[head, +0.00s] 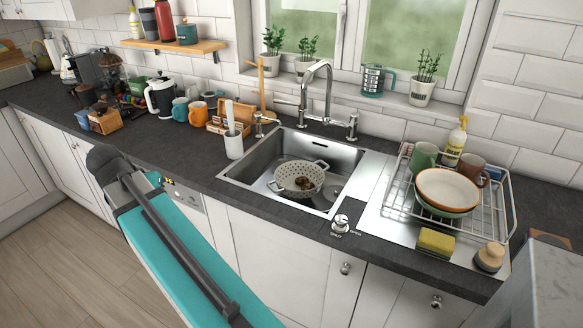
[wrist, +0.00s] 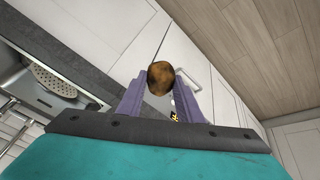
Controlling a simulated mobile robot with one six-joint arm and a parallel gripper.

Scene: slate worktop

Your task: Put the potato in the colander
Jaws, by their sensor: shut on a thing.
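The brown potato (wrist: 160,76) sits between the two purple-grey fingers of my gripper (wrist: 161,86) in the wrist view. My gripper is shut on it, by the worktop's front edge, with cabinet fronts behind it. The white perforated colander (head: 289,178) stands in the steel sink in the head view. A small brown lump (head: 302,184) shows inside it; I cannot tell what it is. The colander also shows partly in the wrist view (wrist: 48,77), left of the potato and apart from it. In the head view my arm hides the gripper and potato.
The sink (head: 235,182) has a tall tap (head: 318,72) behind it and a white utensil pot (head: 233,145) to its left. A dish rack (head: 506,207) with bowls and mugs stands right of the sink. A sponge (head: 436,241) and a brush (head: 489,257) lie in front of it.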

